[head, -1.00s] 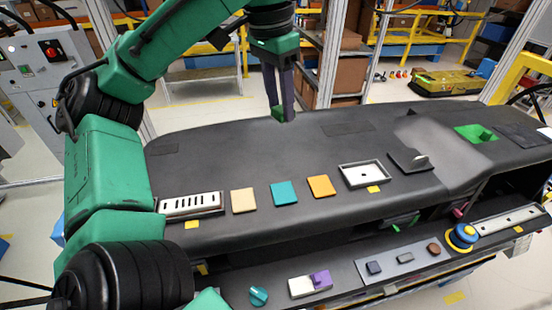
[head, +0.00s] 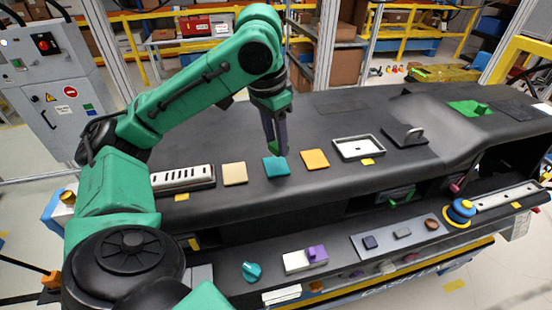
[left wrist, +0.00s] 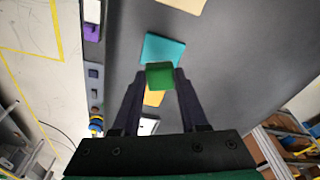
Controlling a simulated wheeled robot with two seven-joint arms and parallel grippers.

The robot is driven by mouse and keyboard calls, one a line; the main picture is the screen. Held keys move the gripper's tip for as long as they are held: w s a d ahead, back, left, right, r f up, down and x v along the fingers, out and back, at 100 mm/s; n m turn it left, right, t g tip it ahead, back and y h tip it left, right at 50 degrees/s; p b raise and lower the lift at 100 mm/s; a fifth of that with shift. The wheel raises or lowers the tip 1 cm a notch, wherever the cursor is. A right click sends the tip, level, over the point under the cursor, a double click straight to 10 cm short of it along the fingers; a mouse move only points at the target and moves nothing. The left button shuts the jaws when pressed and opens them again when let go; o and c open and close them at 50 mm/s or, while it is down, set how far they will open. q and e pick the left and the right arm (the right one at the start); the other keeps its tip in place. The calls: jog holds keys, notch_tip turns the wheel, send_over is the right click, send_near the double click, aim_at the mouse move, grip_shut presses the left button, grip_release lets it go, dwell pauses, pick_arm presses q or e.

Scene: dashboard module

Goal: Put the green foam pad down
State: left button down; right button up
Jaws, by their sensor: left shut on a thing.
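My left gripper (head: 277,143) is shut on the green foam pad (head: 272,148), which is partly hidden by the fingers in the head view. The fingers point down at the dashboard top, just behind the teal square (head: 276,167). In the left wrist view the green pad (left wrist: 160,76) sits between the two fingertips and overlaps the near edge of the teal square (left wrist: 163,46). I cannot tell how high the pad is above the dashboard. My right gripper is not in view.
The dashboard (head: 330,190) carries a row: a slotted vent (head: 183,179), a beige square (head: 234,173), an orange square (head: 315,159), a white framed tray (head: 359,147) and a dark handled piece (head: 405,136). Parts lie on the front shelf (head: 220,250). Dashboard behind the row is mostly clear.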

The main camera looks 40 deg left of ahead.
aim_at(273, 145)
pick_arm(q)
jog(key=f, duration=0.4)
jog(key=shift+w+a+f+b, duration=0.1)
jog(key=shift+a+f+b, duration=0.05)
jog(key=shift+a+b, duration=0.2)
jog(key=shift+d, duration=0.15)
jog(key=shift+d, duration=0.1)
jog(key=shift+c, duration=2.2)
grip_release()
